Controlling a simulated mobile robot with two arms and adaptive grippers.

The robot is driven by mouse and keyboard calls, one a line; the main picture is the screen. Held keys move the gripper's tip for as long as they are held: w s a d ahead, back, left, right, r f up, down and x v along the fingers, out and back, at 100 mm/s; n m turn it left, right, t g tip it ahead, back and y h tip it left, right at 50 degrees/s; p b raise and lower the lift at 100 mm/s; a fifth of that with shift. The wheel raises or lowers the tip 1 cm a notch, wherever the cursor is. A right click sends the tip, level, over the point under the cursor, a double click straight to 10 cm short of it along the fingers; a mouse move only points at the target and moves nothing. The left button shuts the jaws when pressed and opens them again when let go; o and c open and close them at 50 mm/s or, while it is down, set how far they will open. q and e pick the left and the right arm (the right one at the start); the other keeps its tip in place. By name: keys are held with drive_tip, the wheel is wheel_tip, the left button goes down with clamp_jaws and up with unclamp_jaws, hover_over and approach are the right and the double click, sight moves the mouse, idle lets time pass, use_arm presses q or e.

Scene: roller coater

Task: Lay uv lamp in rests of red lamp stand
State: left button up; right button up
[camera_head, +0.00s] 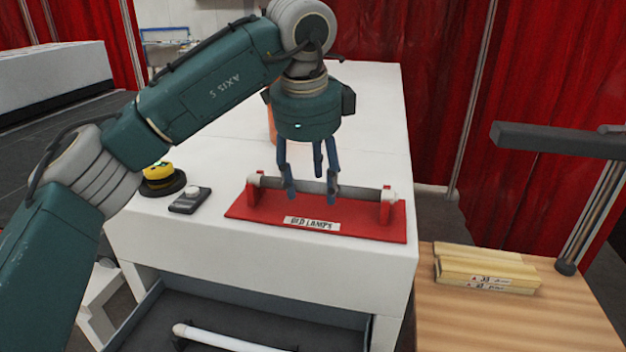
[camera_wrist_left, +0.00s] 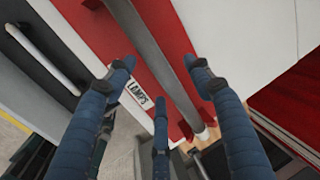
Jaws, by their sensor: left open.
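A dark grey lamp tube with white end caps (camera_head: 355,191) lies across the rests of the red lamp stand (camera_head: 375,230), which is labelled "OLD LAMPS". The tube (camera_wrist_left: 160,55) and the stand (camera_wrist_left: 92,28) also show in the left wrist view. My left gripper (camera_head: 311,190) is open over the middle of the tube, fingers pointing down; it also shows in the left wrist view (camera_wrist_left: 160,80). The tube runs between its fingers; I cannot tell whether they touch it. A white lamp tube (camera_head: 220,338) lies in the open drawer below. My right gripper is not in view.
The stand is on the white cabinet (camera_head: 385,115). A yellow-and-black button unit (camera_head: 160,176) and a small dark device (camera_head: 190,200) sit left of the stand. The drawer (camera_head: 265,305) is open in front. A wooden table with boards (camera_head: 485,268) and a grey post (camera_head: 595,215) stands at right.

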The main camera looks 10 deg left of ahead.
use_arm(q)
drive_tip(key=v, duration=1.2)
drive_tip(key=shift+r, duration=0.1)
wheel_tip(320, 180, up, 10)
drive_tip(key=p, duration=0.8)
drive_tip(key=shift+p, duration=0.3)
